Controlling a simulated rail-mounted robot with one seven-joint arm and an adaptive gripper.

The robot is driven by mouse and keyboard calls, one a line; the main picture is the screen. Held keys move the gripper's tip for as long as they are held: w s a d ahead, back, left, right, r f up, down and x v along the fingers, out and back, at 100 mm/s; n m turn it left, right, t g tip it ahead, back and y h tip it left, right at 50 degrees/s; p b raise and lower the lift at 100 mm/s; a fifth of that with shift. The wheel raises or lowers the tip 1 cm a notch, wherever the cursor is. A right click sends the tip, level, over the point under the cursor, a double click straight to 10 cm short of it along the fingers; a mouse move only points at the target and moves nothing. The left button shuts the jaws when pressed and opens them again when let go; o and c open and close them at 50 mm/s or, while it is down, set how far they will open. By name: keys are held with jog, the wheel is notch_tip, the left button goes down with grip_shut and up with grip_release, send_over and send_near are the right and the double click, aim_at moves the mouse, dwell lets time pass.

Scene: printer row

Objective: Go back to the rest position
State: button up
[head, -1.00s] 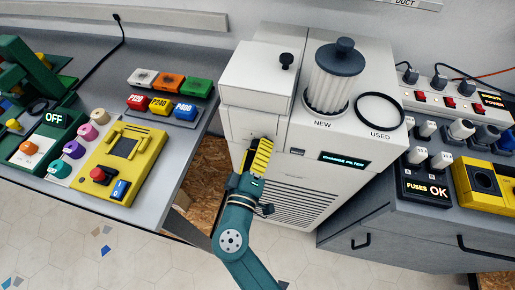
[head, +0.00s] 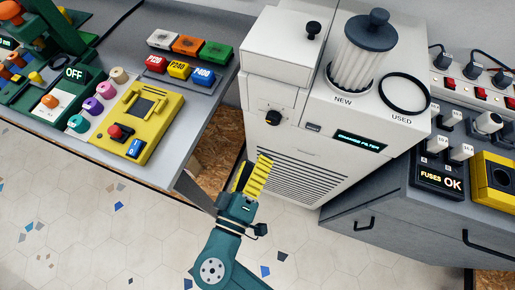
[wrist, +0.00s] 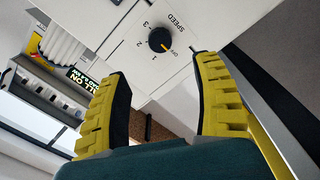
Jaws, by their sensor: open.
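My gripper (head: 254,176) has yellow ridged fingers and a teal wrist. In the head view it hangs in front of the white filter cabinet (head: 225,118), lower than the cabinet's black speed knob (head: 273,117). In the wrist view the two fingers (wrist: 165,105) stand wide apart with nothing between them. The speed knob (wrist: 161,40) shows beyond the fingertips, with the marks OFF, 1, 2 and 3 around it. The gripper is apart from the knob and the cabinet front.
A grey bench with a yellow control box (head: 137,124) stands at left. A filter cartridge (head: 361,52) and a black ring (head: 404,94) lie on the cabinet top. A grey cabinet with a fuse box (head: 440,178) stands at right. Floor is open in front.

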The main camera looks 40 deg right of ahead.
dwell(0.3)
jog(key=w+d+r+m+t+y+p, duration=0.2)
jog(key=w+r+m+p, duration=0.15)
jog(key=r, duration=0.85)
jog(key=w+d+r+m+t+y+p, duration=0.1)
jog(key=w+r+m+t+y+p, duration=0.2)
jog(key=r, duration=0.9)
jog(key=a+r+n+t+y+p, duration=0.4)
jog(key=a+r+n+t+y, duration=0.5)
jog(key=r, duration=0.9)
notch_tip(320, 180, up, 36)
jog(key=a+m+y+p, duration=0.1)
jog(key=a+m+p, duration=0.1)
jog(key=p, duration=3.3)
jog(key=shift+a+f+y+p, duration=0.2)
jog(key=shift+a+y+p, duration=0.15)
jog(key=shift+a+y, duration=0.1)
jog(key=shift+c, duration=0.3)
